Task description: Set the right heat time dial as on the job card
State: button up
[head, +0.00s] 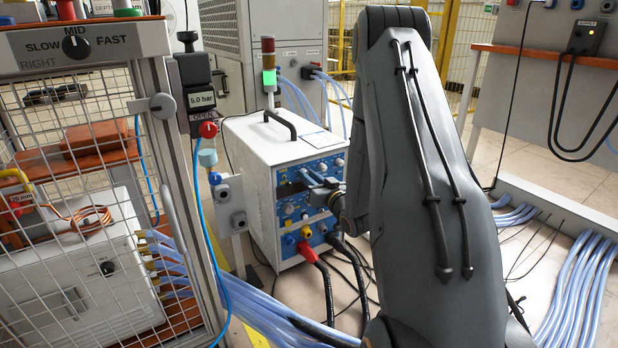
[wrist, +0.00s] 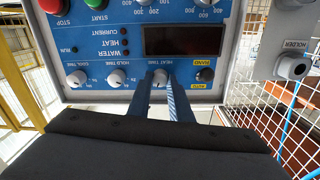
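The white heater unit (head: 255,165) stands on the floor in the head view, its blue control panel (head: 290,185) partly behind my arm. In the wrist view the panel appears upside down. The heat time dial (wrist: 160,77) is a light knob between the hold time dial (wrist: 116,78) and the hand/auto switch (wrist: 204,75). My gripper (wrist: 160,84) has one finger on each side of the heat time dial, the tips overlapping its edges in the picture. Whether they touch it is unclear. The dial's pointer is not readable. No job card is legible.
The cool time dial (wrist: 76,78) and dark display (wrist: 183,41) are close by on the panel. A mesh cage (head: 90,200) stands left of the unit in the head view. Red and black cables (head: 325,285) hang from the panel. Blue hoses (head: 265,310) run along the floor.

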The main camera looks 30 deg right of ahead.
jog(key=shift+n+p, duration=0.3)
jog(key=shift+p, duration=0.05)
grip_shut()
jog(key=n+p, duration=0.5)
jog(key=n, duration=0.3)
jog(key=shift+f, duration=0.1)
dwell(0.3)
jog(key=o, duration=0.9)
grip_release()
jog(key=shift+s+f+p, duration=0.1)
jog(key=shift+s+p, duration=1.3)
jog(key=shift+s, duration=2.5)
